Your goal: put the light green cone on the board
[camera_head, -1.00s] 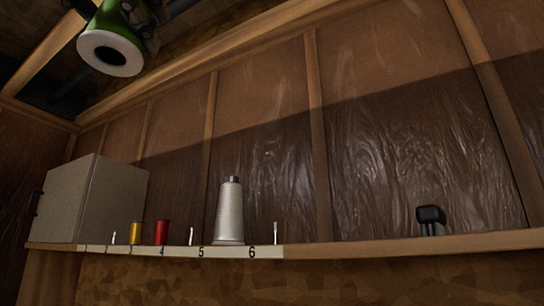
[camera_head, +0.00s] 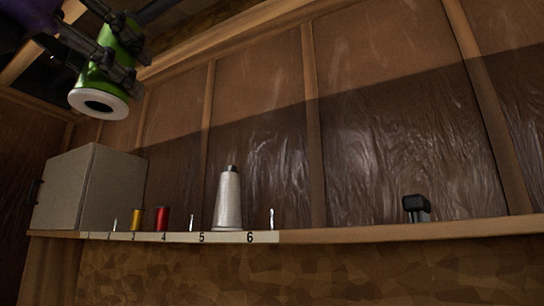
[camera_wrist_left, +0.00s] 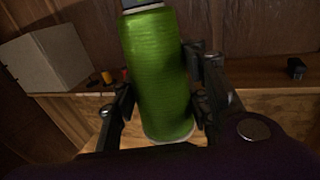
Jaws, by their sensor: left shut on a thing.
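The light green cone (camera_head: 101,75) is a green thread cone with a white base ring, at the upper left of the head view. My left gripper (camera_head: 118,58) is shut on it and holds it in the air, tilted, above the shelf. In the left wrist view the cone (camera_wrist_left: 160,75) stands between the two fingers. The board (camera_head: 220,238) is a pale numbered strip along the shelf front with upright pins; 5 and 6 read clearly. A white cone (camera_head: 228,199), a red spool (camera_head: 161,219) and a yellow spool (camera_head: 136,219) stand along it. My right gripper is not in view.
A grey box (camera_head: 88,188) stands at the shelf's left end. A small black object (camera_head: 416,208) sits on the shelf (camera_head: 350,236) at the right. Bare pins show near 5 and 6. The shelf between pin 6 and the black object is clear.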

